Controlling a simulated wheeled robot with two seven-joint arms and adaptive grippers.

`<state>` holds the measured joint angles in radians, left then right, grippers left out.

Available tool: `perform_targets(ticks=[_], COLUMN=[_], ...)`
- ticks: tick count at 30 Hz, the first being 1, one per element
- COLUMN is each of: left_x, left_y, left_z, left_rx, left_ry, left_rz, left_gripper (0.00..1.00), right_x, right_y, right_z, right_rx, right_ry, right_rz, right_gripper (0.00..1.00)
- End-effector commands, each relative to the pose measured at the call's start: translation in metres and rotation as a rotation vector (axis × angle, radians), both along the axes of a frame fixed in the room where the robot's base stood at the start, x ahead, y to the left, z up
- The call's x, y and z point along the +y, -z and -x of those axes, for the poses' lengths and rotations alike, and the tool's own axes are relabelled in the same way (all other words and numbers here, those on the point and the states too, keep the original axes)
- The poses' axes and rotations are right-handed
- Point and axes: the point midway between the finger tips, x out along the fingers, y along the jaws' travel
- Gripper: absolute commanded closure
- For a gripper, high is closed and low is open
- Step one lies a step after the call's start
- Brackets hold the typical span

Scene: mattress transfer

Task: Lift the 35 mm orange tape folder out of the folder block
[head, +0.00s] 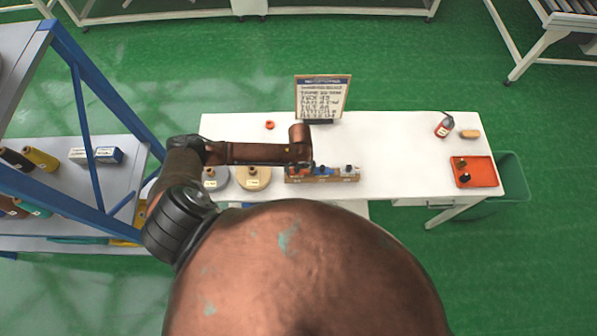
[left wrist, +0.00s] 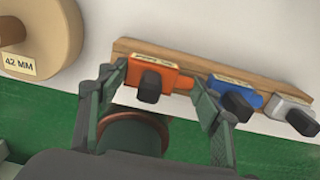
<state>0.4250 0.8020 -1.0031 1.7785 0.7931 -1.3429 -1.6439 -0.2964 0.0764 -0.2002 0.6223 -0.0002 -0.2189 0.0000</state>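The orange tape folder (left wrist: 150,76) sits in the wooden folder block (left wrist: 190,64), with a black knob facing the left wrist camera. The blue folder (left wrist: 232,92) and a grey folder (left wrist: 290,107) stand to its right in the same block. My left gripper (left wrist: 157,83) is open, with one finger at each side of the orange folder; whether either finger touches it I cannot tell. In the head view my left arm reaches over the folder block (head: 332,179) and hides most of the orange folder. My right gripper is not in view.
A roll labelled 42 MM (left wrist: 40,35) lies left of the block. On the white table (head: 400,140) stand a sign board (head: 322,98), a red bottle (head: 444,126) and an orange tray (head: 474,172). A blue-framed rack (head: 95,100) is at the left. The table's middle right is clear.

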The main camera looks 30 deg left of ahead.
Motion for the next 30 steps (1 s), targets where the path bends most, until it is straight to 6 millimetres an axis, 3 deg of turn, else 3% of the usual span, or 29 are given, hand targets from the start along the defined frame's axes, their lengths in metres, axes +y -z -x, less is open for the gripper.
perform_targets(ticks=[11,20,30], left_x=[0.001,0.001,0.000], left_y=[0.000,-0.005,-0.065], left_z=[0.000,-0.001,-0.002], left_rx=[-0.001,-0.002,-0.005], left_ry=[-0.001,0.000,0.001], left_rz=[-0.001,0.000,0.000], left_gripper=[0.73,0.74,0.74], right_x=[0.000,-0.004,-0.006], right_y=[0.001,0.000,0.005], right_z=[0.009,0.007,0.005], right_rx=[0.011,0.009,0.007], right_ry=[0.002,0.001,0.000], right_rz=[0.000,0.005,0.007], right_gripper=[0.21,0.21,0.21])
